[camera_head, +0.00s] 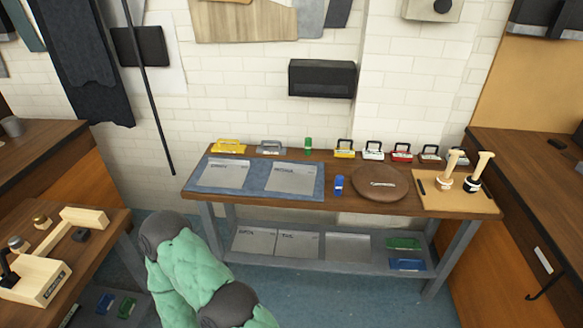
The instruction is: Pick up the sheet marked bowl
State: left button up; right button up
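Several grey sheets with small dark labels are in view, and the lettering is too small to tell which one is marked bowl. One sheet (228,174) lies on the left of a blue-grey mat (258,184) on the workbench, and another sheet (293,178) lies on its right. On the bench's lower shelf lie a left sheet (253,241), a middle sheet (298,244) and a right sheet (348,247). A green padded arm of mine with dark joints shows at the bottom, in front of the bench. Neither gripper is in view.
The workbench (335,200) carries a brown round board (381,184), a blue item (338,186), a wooden board (457,194) with stamp-like tools, and a back row of coloured handled items. Side tables (45,238) stand left; a wooden counter (530,165) stands right. Floor shows before the bench.

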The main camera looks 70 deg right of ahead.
aim_at(285, 177)
jog(key=z, duration=2)
